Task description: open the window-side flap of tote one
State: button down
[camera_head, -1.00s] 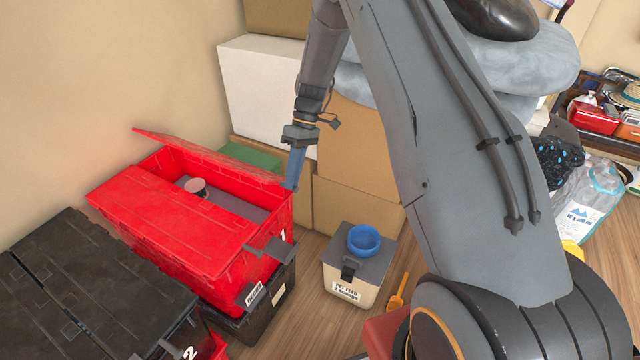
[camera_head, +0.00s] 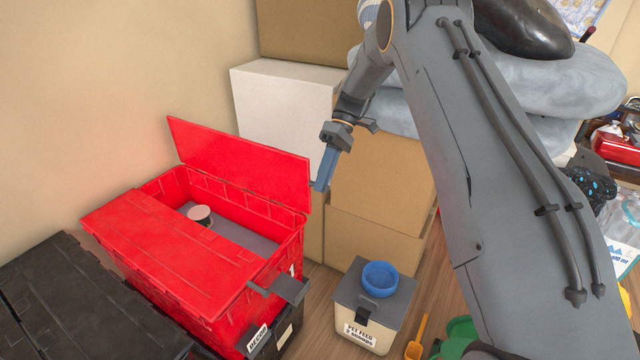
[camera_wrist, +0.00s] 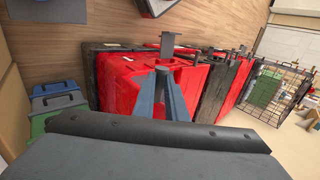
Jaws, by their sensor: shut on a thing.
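Tote one is the red tote (camera_head: 270,272), stacked on a black tote. Its far flap (camera_head: 240,155), along the wall side, is raised steeply above the rim; its near flap (camera_head: 165,245) lies flat over the near half. A pinkish round-topped can (camera_head: 200,215) shows on the grey surface inside. My gripper (camera_head: 321,188) is at the right end of the raised flap, blue fingers pointing down, shut on the flap's edge; the exact contact is hard to see. In the wrist view, my fingers (camera_wrist: 161,72) come together in front of red tote surfaces.
A dark tote (camera_head: 85,300) stands at left. Cardboard boxes (camera_head: 375,185) and a white box (camera_head: 285,110) stand behind my gripper. A pet feed bin (camera_head: 372,305) with a blue bowl (camera_head: 380,278) stands on the floor at right. The wall is close behind the flap.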

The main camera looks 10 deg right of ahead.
jog(key=shift+d+f, duration=0.2)
jog(key=shift+f, duration=0.3)
jog(key=c, duration=1.9)
grip_release()
jog(key=shift+o, duration=0.5)
jog(key=shift+w, duration=0.1)
jog(key=shift+r, duration=0.15)
jog(key=shift+r, duration=0.1)
jog(key=b+v, duration=0.1)
jog(key=v, duration=0.6)
jog(key=shift+w+r, duration=0.2)
jog(key=shift+w, duration=0.05)
jog(key=shift+d, duration=0.15)
jog(key=shift+c, duration=0.3)
